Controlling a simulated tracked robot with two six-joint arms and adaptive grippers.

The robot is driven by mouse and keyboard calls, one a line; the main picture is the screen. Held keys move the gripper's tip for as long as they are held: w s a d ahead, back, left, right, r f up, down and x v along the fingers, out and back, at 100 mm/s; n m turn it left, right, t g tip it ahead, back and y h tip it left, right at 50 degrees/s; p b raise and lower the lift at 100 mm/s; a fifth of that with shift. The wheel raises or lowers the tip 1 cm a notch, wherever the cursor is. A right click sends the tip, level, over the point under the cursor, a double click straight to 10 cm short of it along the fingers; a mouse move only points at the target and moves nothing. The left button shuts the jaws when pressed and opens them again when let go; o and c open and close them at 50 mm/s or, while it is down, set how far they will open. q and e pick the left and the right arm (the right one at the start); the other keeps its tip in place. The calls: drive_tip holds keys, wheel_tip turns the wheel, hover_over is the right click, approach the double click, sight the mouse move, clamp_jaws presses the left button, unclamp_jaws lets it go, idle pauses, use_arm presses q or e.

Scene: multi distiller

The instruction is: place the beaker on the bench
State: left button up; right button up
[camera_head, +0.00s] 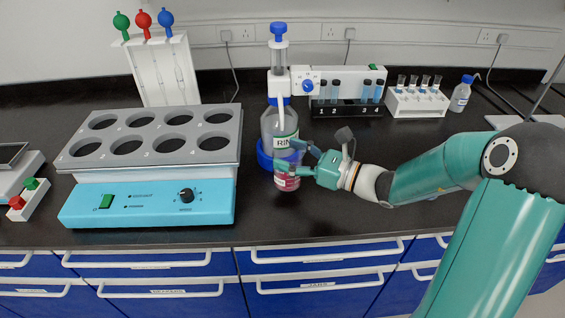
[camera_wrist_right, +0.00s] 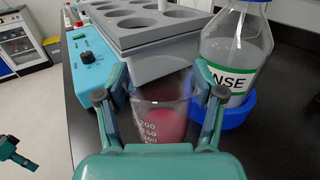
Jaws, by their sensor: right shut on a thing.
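The beaker (camera_head: 287,181) is clear glass with a pink-red content. My right gripper (camera_head: 297,165) is shut on it at the front of the dark bench (camera_head: 350,220). In the right wrist view the beaker (camera_wrist_right: 160,122) stands between the two teal fingers (camera_wrist_right: 160,98), and its white volume marks show. I cannot tell whether its base touches the bench. It is in front of the rinse bottle (camera_head: 278,130). My left gripper is not in the head view; a teal and black part shows at the left edge of the right wrist view.
A blue water bath (camera_head: 148,204) with a grey holed top is left of the beaker. The rinse bottle stands in a blue ring (camera_head: 262,155). Vial racks (camera_head: 347,108) stand at the back. Bench between the bath and my right arm is partly clear.

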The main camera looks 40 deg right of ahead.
drive_tip(key=shift+x, duration=0.85)
wheel_tip(320, 180, down, 3)
drive_tip(key=shift+f, duration=0.25)
drive_tip(key=shift+f, duration=0.1)
drive_tip(key=o, duration=1.7)
